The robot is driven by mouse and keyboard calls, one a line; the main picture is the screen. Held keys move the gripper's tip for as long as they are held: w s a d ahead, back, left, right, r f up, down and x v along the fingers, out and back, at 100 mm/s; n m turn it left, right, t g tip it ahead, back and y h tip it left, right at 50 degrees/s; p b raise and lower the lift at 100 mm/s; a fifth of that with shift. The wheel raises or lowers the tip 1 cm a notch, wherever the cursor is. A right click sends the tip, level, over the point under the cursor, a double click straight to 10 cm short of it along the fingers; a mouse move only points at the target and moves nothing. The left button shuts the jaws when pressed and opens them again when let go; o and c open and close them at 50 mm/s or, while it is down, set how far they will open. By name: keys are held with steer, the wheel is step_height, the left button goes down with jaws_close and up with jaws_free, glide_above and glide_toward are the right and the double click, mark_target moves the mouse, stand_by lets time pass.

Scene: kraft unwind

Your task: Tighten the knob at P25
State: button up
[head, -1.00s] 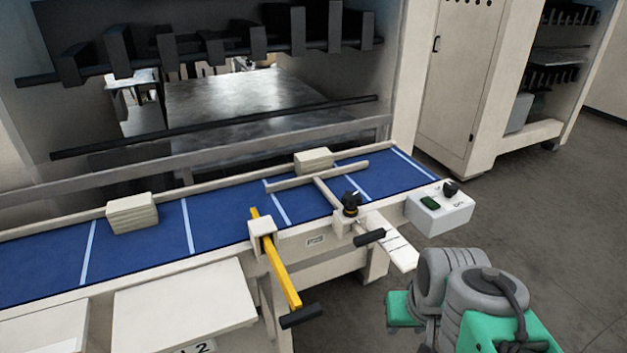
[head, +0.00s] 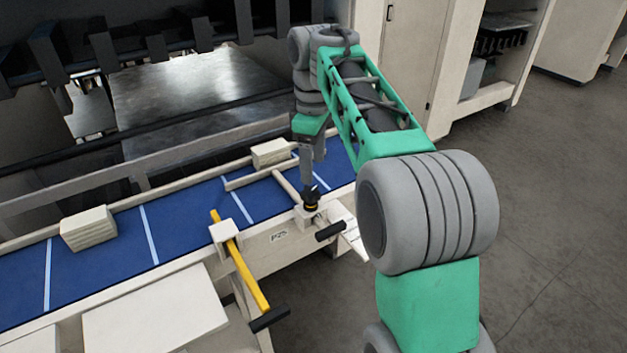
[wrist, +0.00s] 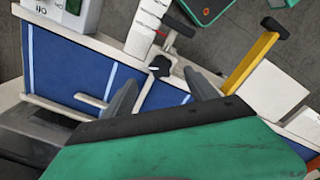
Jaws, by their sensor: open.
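The black knob (head: 311,197), with a yellow ring at its base, sits on a pale clamp block at the belt's near rail. The P25 label (head: 279,236) is on the rail just left of it. In the wrist view the knob (wrist: 160,67) shows a white pointer mark, beyond and between the fingertips. My gripper (head: 311,178) points down just above the knob in the head view. I cannot tell whether a finger touches the knob.
A yellow bar (head: 240,260) with a black handle juts from the rail at left. A black lever handle (head: 330,231) sticks out close below the knob. Pale stacks (head: 88,228) and (head: 270,152) lie on the blue belt (head: 180,220). A control box (wrist: 75,10) shows in the wrist view.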

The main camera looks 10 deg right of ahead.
mark_target(313, 192)
step_height(313, 192, down, 8)
steer(key=b, duration=0.7)
steer(key=shift+r, duration=0.1)
steer(key=shift+r, duration=0.1)
steer(key=shift+c, duration=0.5)
steer(key=c, duration=1.3)
